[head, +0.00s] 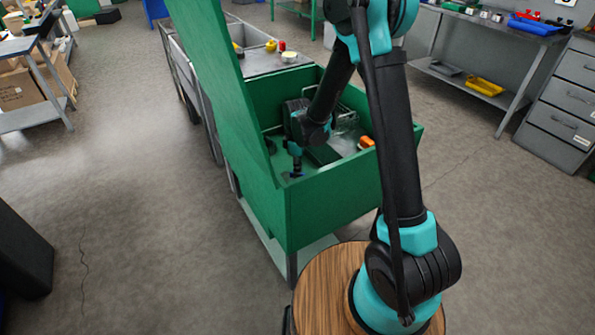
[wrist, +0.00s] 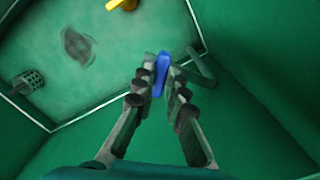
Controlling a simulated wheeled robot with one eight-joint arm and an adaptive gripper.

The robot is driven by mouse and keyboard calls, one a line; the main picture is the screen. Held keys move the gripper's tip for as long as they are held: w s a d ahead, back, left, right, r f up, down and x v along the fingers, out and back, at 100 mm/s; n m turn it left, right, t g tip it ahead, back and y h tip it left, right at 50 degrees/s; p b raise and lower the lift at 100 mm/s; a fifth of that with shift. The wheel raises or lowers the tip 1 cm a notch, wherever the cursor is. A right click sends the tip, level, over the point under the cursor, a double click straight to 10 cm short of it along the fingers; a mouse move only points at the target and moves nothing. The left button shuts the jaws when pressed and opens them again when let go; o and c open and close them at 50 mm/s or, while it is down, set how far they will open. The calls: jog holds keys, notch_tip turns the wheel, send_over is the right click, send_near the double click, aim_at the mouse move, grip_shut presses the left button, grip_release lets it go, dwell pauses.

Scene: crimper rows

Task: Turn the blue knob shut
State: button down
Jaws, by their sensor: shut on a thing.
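The blue knob (wrist: 162,68) is a narrow blue piece in the wrist view, upper middle, standing between the two fingertips. My gripper (wrist: 161,82) is shut on it, with one grey finger on each side. In the head view, my gripper (head: 296,168) reaches down into the near left part of an open green box (head: 335,197). The knob cannot be made out clearly there. A green pipe-like piece (wrist: 202,68) lies just right of the knob in the wrist view. How far the knob is turned cannot be told.
The box's raised green lid (head: 228,105) stands at the left, close to my arm. Inside are an orange item (head: 366,142) and, in the wrist view, a grey perforated cylinder (wrist: 28,82). Green box walls close in around my gripper. A grey workbench (head: 272,62) stands behind the box.

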jog(key=m, duration=0.4)
jog(key=shift+m, duration=2.8)
jog(key=c, duration=1.6)
grip_release()
jog(key=shift+o, duration=0.2)
notch_tip(320, 180, up, 12)
